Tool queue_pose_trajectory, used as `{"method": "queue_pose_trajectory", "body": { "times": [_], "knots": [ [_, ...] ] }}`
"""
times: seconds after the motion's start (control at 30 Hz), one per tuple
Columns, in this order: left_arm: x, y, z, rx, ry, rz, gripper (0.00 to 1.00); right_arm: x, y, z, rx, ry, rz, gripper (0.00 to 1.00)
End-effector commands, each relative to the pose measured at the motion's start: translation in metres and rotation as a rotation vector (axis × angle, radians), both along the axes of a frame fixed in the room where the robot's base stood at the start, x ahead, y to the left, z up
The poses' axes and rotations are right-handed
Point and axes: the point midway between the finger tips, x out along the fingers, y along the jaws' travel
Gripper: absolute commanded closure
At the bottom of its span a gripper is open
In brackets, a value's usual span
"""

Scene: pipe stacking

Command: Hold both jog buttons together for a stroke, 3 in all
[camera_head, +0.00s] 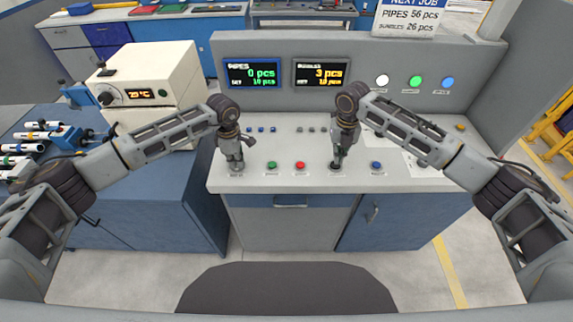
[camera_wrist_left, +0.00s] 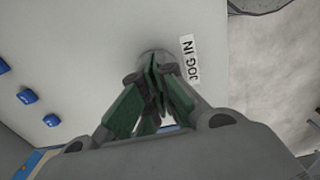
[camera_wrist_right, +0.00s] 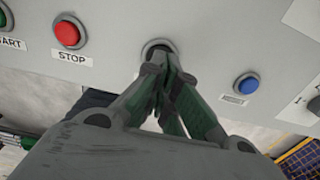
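My left gripper (camera_head: 237,162) points down over the left jog button (camera_wrist_left: 149,56), whose label reads "JOG IN" in the left wrist view. Its fingers (camera_wrist_left: 153,66) are closed together with nothing between them, and they cover most of the button. My right gripper (camera_head: 337,160) points down over the other round button (camera_wrist_right: 157,44), to the right of the red stop button. Its fingers (camera_wrist_right: 163,58) are also closed and empty, with tips at the button. That button's label is hidden. I cannot tell whether either button is pressed in.
Green (camera_head: 271,166) and red (camera_head: 300,166) buttons lie between the grippers; a blue button (camera_head: 376,166) is on the right. The pipes display (camera_head: 252,73) shows 0 pcs; the other display (camera_head: 321,73) shows 3 pcs. A green lamp (camera_head: 415,81) stands between white and blue ones.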

Motion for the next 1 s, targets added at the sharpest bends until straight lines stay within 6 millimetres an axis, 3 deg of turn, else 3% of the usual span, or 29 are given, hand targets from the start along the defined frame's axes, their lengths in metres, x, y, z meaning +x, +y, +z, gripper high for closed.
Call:
{"method": "queue_pose_trajectory", "body": {
  "times": [0.03, 0.27, 1.0],
  "knots": [
    [-0.002, 0.002, -0.007, 0.005, 0.006, 0.002, 1.0, 0.0, 0.0, -0.001, 0.0, 0.0, 0.0, 1.0],
    [-0.002, 0.002, -0.003, 0.004, 0.005, 0.001, 1.0, 0.0, 0.0, 0.0, 0.0, -0.001, 0.0, 1.0],
    [0.0, 0.0, 0.046, 0.0, -0.001, 0.001, 1.0, 0.0, 0.0, 0.0, 0.001, -0.001, 0.0, 1.0]
  ]
}}
